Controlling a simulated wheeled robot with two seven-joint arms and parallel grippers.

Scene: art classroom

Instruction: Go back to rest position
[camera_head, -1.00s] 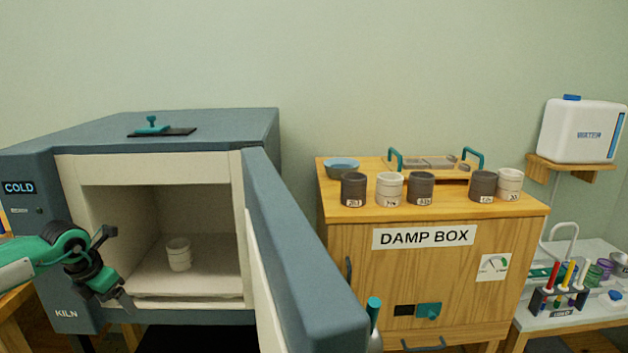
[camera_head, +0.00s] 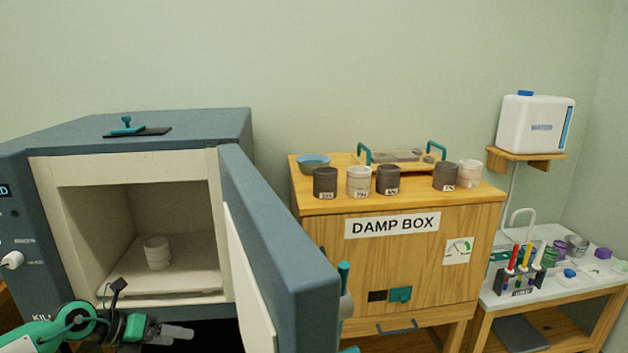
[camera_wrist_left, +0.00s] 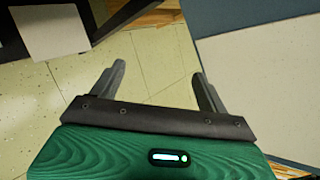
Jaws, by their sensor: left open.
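My left gripper (camera_head: 178,332) is at the lower left of the head view, in front of and below the kiln opening. In the left wrist view (camera_wrist_left: 160,85) its two fingers are apart with nothing between them and floor tiles beyond. The open kiln (camera_head: 130,220) has a white cup (camera_head: 157,253) standing on its pale floor. My right gripper does not show.
The open kiln door (camera_head: 275,255) swings out to the right of my left gripper. The damp box (camera_head: 400,245) carries several dark and pale cups. A white water tank (camera_head: 536,124) sits on a wall shelf above a side table (camera_head: 560,293).

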